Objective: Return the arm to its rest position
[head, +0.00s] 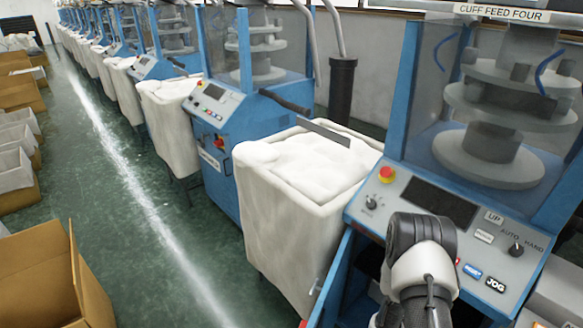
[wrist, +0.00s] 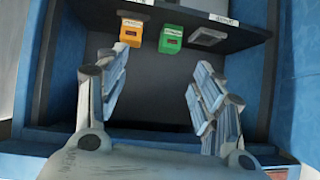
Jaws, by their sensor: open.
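My gripper (wrist: 157,100) is open and empty in the wrist view, its two jointed fingers spread apart. It points into a dark recess (wrist: 150,92) framed by blue panels. An orange block (wrist: 131,32) and a green block (wrist: 170,39) sit along a dark shelf edge beyond the fingers, apart from them. In the head view my arm (head: 425,262) rises in front of the near machine's control panel (head: 455,215); the gripper itself is hidden there.
The panel carries a red button (head: 387,174), a knob (head: 516,249) and a JOG button (head: 495,285) close to my arm. A white bin (head: 290,215) full of white material stands to the left. Cardboard boxes (head: 45,275) line the far left, with clear green floor (head: 130,190) between.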

